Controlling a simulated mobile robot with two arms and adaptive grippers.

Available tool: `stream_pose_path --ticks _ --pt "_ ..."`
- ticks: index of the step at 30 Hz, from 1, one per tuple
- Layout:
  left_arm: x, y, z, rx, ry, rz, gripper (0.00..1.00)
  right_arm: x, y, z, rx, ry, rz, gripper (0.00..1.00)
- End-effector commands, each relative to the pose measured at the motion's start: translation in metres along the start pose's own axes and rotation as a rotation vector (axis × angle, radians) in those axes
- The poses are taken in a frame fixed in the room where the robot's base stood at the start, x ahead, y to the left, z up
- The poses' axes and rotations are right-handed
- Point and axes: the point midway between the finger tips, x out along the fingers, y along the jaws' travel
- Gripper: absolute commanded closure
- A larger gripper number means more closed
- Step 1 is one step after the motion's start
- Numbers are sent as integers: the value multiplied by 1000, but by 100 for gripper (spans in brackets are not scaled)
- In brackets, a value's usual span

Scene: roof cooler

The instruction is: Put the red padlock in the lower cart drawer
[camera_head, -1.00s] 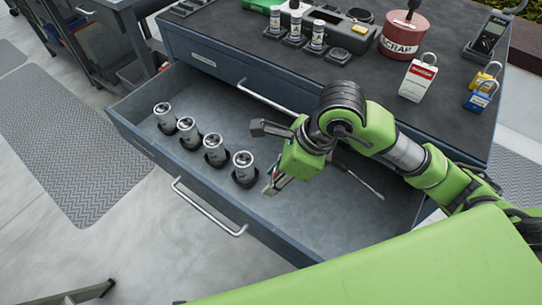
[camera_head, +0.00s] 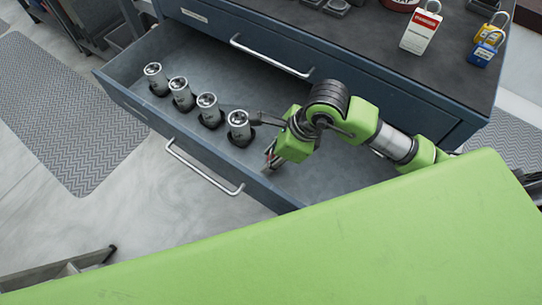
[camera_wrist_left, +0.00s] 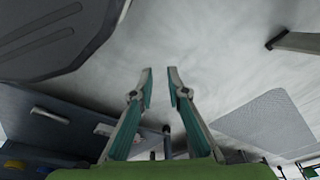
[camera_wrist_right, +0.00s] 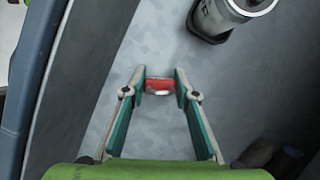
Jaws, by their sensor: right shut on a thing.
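The red padlock (camera_wrist_right: 159,86) shows in the right wrist view between the fingertips of my right gripper (camera_wrist_right: 161,88), which is shut on it. In the head view my right gripper (camera_head: 272,155) points down inside the open lower drawer (camera_head: 150,113), near its front wall and beside the nearest canister. The padlock is mostly hidden there, and I cannot tell whether it touches the drawer floor. My left gripper (camera_wrist_left: 160,86) is empty in the left wrist view, its fingertips apart over pale floor.
Several grey canisters (camera_head: 239,127) stand in a row in the drawer. A closed drawer with a handle (camera_head: 270,56) is above. On the cart top are a red-and-white tagged padlock (camera_head: 421,30), a yellow padlock (camera_head: 487,30) and a blue padlock (camera_head: 484,50).

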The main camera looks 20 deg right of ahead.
Motion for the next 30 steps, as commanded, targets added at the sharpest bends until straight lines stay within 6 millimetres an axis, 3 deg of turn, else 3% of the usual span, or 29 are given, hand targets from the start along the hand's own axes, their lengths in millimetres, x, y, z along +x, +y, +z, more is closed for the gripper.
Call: stream_pose_path --ticks 4,5,6,20,30 --pt "-3 0 -4 0 5 0 85 1 0 0 0 0 0 96" --pt "-4 0 -5 0 6 -1 85 1 0 -1 0 0 0 68" --pt "-4 0 -4 0 6 -1 85 1 0 0 0 0 0 57" --pt "-5 -1 -5 0 9 -1 85 -2 0 0 0 0 0 56" --pt "25 2 25 4 -20 3 85 -72 -1 1 -2 0 -5 56"
